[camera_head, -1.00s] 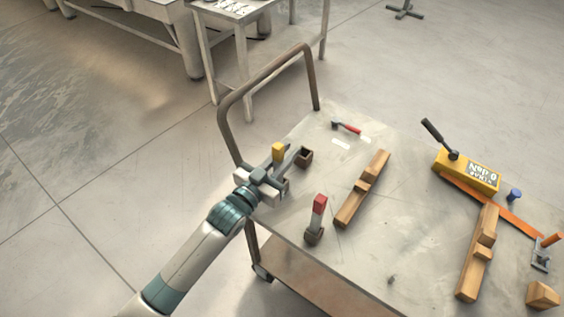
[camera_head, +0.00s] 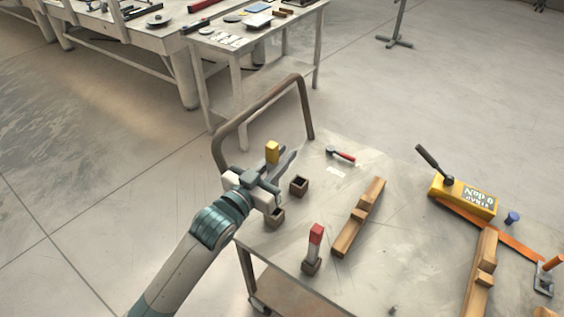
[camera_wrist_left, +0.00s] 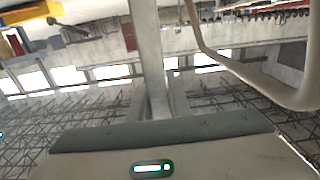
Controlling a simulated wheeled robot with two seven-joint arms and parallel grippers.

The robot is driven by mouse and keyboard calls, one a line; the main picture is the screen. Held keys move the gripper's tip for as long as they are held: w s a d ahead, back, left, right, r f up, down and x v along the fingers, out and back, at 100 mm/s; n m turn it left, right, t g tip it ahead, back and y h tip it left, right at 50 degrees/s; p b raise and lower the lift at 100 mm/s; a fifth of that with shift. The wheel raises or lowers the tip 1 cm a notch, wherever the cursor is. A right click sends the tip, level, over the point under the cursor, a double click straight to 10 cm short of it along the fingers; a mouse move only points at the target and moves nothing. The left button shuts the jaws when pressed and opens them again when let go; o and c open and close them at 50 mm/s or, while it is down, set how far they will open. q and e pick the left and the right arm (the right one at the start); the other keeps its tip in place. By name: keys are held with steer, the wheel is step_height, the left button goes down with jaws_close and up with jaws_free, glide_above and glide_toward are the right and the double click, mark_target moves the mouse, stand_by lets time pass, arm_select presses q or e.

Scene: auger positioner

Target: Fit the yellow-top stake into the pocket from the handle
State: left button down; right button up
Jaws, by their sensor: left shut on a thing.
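The yellow-top stake (camera_head: 272,153) is upright in my left gripper (camera_head: 270,180). The gripper is shut on it, and its fingers hide the stake's lower part. The handle (camera_head: 262,102) is a bent brown tube at the cart's far-left end; it also curves through the right of the left wrist view (camera_wrist_left: 268,88). Two open, dark square pockets stand near that end: one pocket (camera_head: 299,186) right of and below the gripper in the picture, the other pocket (camera_head: 275,218) just below it. A red-top stake (camera_head: 315,242) stands in a similar pocket. My right gripper is not in view.
The cart top (camera_head: 390,215) carries stepped wooden blocks (camera_head: 358,217), a red-handled tool (camera_head: 341,154), a yellow box (camera_head: 463,196) with a black lever, and an orange strap (camera_head: 500,236). Grey tables (camera_head: 228,62) stand behind. Bare floor lies left of the cart.

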arm_select(q)
steer(key=shift+s, duration=0.1)
stand_by(0.4)
steer(key=shift+s+a+y, duration=0.3)
steer(key=shift+s+a, duration=0.1)
steer(key=shift+a, duration=0.05)
steer(key=s+a+n+t+y, duration=0.1)
steer(key=s+a+n+y, duration=0.2)
steer(key=a, duration=0.7)
steer(key=s+a+n+t+y, duration=0.2)
steer(key=s+a+n+y, duration=0.2)
steer(key=s+a+y, duration=0.3)
steer(key=s+a, duration=0.4)
steer(key=s, duration=0.1)
steer(key=shift+f, duration=0.1)
